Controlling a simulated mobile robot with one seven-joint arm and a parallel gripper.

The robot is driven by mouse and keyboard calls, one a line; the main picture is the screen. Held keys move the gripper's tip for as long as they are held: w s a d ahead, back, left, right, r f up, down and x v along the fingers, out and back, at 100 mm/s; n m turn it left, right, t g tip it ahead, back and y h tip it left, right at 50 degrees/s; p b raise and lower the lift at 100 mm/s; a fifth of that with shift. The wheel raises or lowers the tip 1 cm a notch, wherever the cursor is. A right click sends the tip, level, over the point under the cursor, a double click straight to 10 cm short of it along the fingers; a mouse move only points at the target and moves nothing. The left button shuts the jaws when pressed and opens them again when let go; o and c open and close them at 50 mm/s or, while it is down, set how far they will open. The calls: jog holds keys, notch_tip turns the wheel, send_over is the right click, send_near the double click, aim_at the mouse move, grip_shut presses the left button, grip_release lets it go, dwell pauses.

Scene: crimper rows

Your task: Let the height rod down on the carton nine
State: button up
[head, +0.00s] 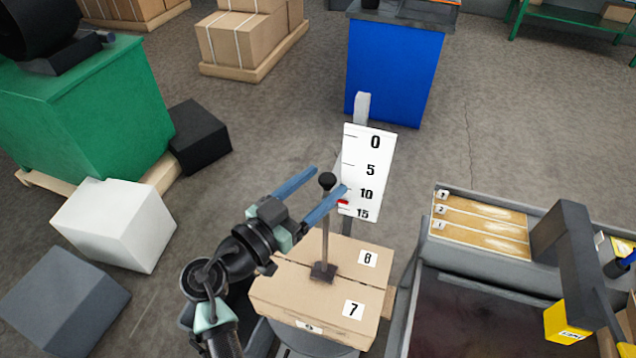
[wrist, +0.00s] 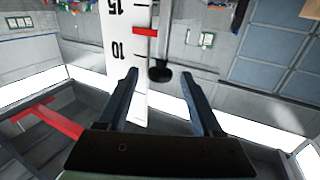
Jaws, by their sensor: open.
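The height rod is a thin upright rod (head: 325,228) with a black ball knob (head: 327,180) on top and a dark square foot (head: 323,272) below. The foot appears over the top of a brown carton (head: 290,290); I cannot tell if it touches. The carton shows labels reading 8 and 7; no nine is readable. A white scale (head: 376,175) has a red pointer (head: 343,202) between 10 and 15. My gripper (head: 330,178) is open, its blue fingers around the knob's height. In the wrist view the knob (wrist: 160,74) is between the open fingertips, apart from both.
A grey bin (head: 420,300) with a tray of numbered rows (head: 480,225) stands at right. A dark post with a yellow part (head: 568,322) rises there. White (head: 120,222), grey (head: 65,300) and black (head: 200,137) boxes stand left. A blue cabinet (head: 395,70) is behind.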

grip_shut()
dwell(1.3)
